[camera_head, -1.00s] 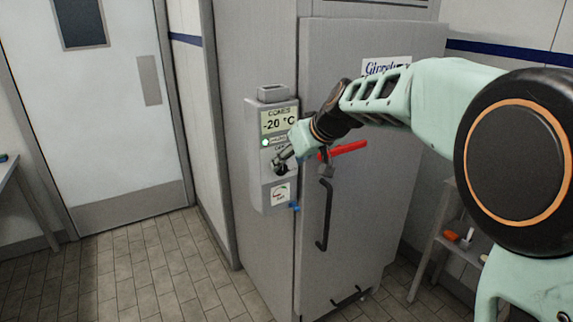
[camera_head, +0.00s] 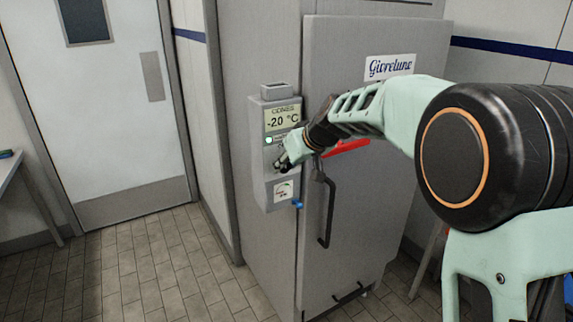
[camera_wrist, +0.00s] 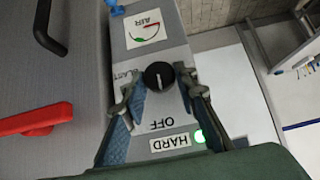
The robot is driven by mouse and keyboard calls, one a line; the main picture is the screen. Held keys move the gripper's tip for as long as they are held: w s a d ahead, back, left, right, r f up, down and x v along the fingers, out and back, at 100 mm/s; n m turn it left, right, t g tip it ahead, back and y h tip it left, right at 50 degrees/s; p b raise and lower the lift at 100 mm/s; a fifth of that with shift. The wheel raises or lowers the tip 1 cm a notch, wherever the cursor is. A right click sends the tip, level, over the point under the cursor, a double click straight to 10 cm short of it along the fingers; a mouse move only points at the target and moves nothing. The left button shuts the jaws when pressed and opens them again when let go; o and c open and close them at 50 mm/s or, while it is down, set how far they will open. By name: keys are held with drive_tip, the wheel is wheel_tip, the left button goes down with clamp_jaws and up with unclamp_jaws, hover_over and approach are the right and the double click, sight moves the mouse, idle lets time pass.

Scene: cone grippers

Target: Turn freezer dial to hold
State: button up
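The freezer dial (camera_wrist: 159,76) is a round black knob with a pale pointer line, on the grey control box (camera_head: 262,185). In the wrist view the box appears upside down. An OFF label (camera_wrist: 173,125) lies below the dial, and a partly covered label ending in "LAST" lies to its left. The pointer line runs roughly up and down the picture; which end marks the setting I cannot tell. In the head view my gripper (camera_head: 281,162) hides the dial.
The box's display (camera_head: 283,118) reads -20 °C. A green light (camera_wrist: 200,136) glows beside a HARD label (camera_wrist: 170,143). A red handle (camera_wrist: 36,119) and a black door handle (camera_head: 326,213) stick out from the freezer door to the right. Floor to the left is clear.

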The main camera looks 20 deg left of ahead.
drive_tip(key=shift+c, duration=1.3)
drive_tip(key=shift+w+d+b, duration=0.1)
drive_tip(key=shift+b, duration=0.25)
drive_tip(key=g+y+b, duration=0.1)
drive_tip(key=m+g+y+b, duration=0.1)
drive_tip(key=shift+w+d+f+m+b, duration=0.2)
drive_tip(key=shift+w+m+b, duration=0.05)
drive_tip(key=shift+m+b, duration=0.05)
drive_tip(key=m+g+y, duration=0.1)
drive_tip(key=m+g+y+b, duration=0.1)
drive_tip(key=y, duration=0.1)
drive_tip(key=shift+w+d+f, duration=0.1)
drive_tip(key=shift+w+d, duration=0.05)
drive_tip(key=shift+m+g+y+b, duration=0.35)
drive_tip(key=shift+m+g+y, duration=0.35)
drive_tip(key=shift+g+y, duration=0.2)
drive_tip(key=shift+f, duration=0.1)
